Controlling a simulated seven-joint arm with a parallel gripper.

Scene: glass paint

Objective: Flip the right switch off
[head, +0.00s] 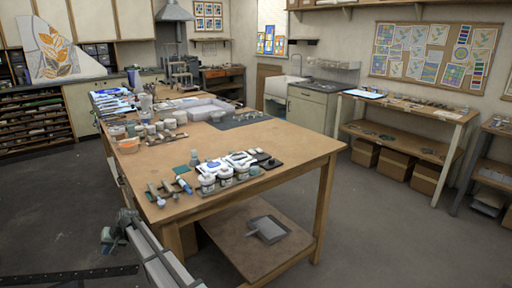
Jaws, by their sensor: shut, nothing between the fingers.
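I cannot make out any switch in the head view; neither a right one nor a left one is clear at this size. My gripper (108,238) is at the lower left, at the end of my pale arm, small and dark against the grey floor. It is shut and empty. It is in front of the near left side of the big wooden worktable (285,140), lower in the picture than the tabletop, and seems to touch nothing.
Paint jars (226,176), a blue tube (184,185) and brushes lie near the table's front edge. A dustpan (267,229) rests on its lower shelf. A side bench (410,106) and a sink cabinet (318,107) stand along the right wall. The floor at left is clear.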

